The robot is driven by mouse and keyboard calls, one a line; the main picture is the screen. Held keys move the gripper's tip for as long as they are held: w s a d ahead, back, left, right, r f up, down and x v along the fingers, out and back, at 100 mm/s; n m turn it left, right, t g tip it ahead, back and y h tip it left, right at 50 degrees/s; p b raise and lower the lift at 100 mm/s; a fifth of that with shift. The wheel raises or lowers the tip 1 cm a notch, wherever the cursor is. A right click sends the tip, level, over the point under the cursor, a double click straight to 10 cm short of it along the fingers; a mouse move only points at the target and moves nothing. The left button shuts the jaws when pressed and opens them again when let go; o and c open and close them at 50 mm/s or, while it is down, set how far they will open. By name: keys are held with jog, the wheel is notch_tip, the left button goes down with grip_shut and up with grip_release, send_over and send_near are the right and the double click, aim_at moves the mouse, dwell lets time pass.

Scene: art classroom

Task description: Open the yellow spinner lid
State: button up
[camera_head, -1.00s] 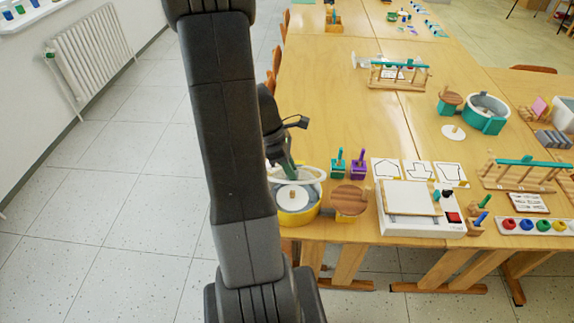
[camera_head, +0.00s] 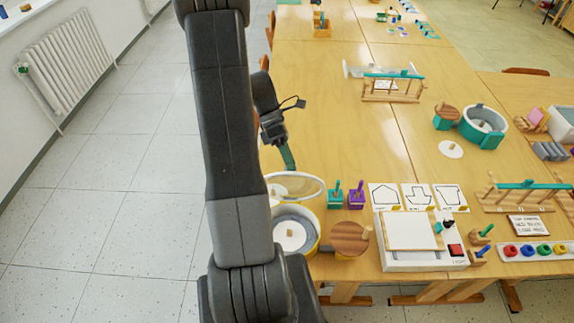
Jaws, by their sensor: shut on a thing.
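The yellow spinner (camera_head: 316,238) stands at the table's near left corner, partly hidden behind my arm. Its grey inside shows, with a white disc (camera_head: 290,236) and a small wooden knob in it. The pale spinner lid (camera_head: 304,188) is raised and tilted at the far side of the bowl. My gripper (camera_head: 289,166) is at the lid's upper edge and shut on it. The fingertips are small in this view, and the exact contact is hard to see.
A round wooden-topped stool-like piece (camera_head: 349,238) stands close right of the spinner. Green (camera_head: 335,199) and purple (camera_head: 356,199) tool holders stand behind it. A white board device (camera_head: 411,231) is further right. The table behind my gripper is clear.

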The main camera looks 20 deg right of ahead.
jog(key=shift+o, duration=0.2)
jog(key=shift+w+d+f+g, duration=0.15)
jog(key=shift+w+f+g, duration=0.2)
jog(key=shift+w, duration=0.3)
jog(key=shift+w+d+f+g, duration=0.1)
jog(key=shift+w+f+g, duration=0.15)
jog(key=shift+w+f, duration=0.3)
jog(key=shift+w+g, duration=0.2)
jog(key=shift+g, duration=0.1)
dwell(0.5)
jog(key=o, duration=0.8)
jog(key=shift+o, duration=1.2)
jog(key=shift+w+d, duration=0.15)
jog(key=shift+w, duration=0.05)
jog(key=shift+s, duration=0.1)
jog(key=shift+c, duration=0.4)
jog(key=shift+r, duration=0.1)
jog(key=shift+c, duration=0.5)
